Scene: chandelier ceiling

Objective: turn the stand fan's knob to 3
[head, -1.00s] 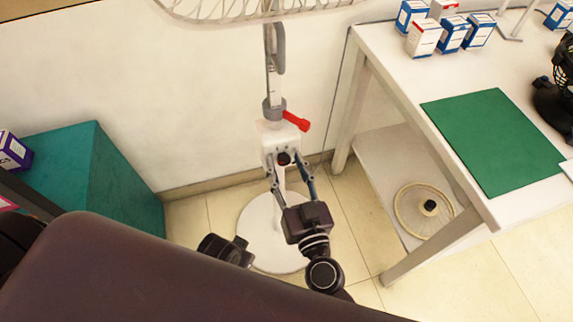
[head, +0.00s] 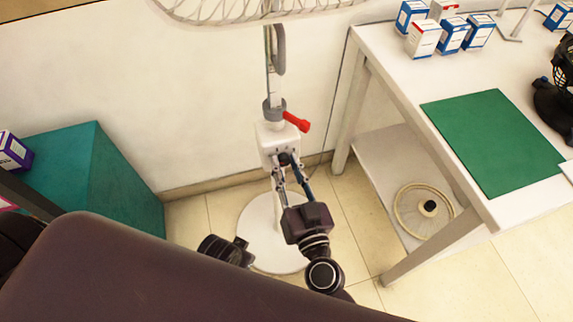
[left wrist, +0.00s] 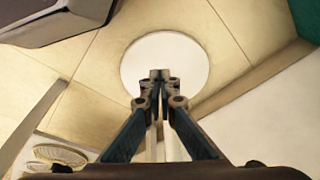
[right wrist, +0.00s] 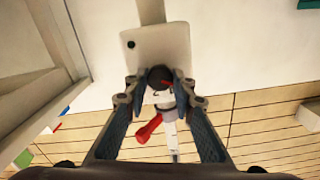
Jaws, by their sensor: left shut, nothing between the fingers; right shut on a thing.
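The stand fan's white control box (head: 270,139) sits on its pole, with a dark round knob (head: 284,158) on its front. In the right wrist view the knob (right wrist: 160,77) shows a small red mark; its setting cannot be read. My right gripper (head: 286,164) is shut on the knob, one fingertip on each side of it, as the right wrist view (right wrist: 158,92) also shows. My left gripper (left wrist: 160,76) is shut and empty, over the fan's round white base (left wrist: 185,62). The base (head: 258,215) stands on the floor.
A red lever (head: 297,122) sticks out from the pole above the box. The fan's wire cage (head: 250,10) is at the top. A white table (head: 400,75) with a green mat (head: 490,140) is at right. A teal box (head: 90,175) is at left.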

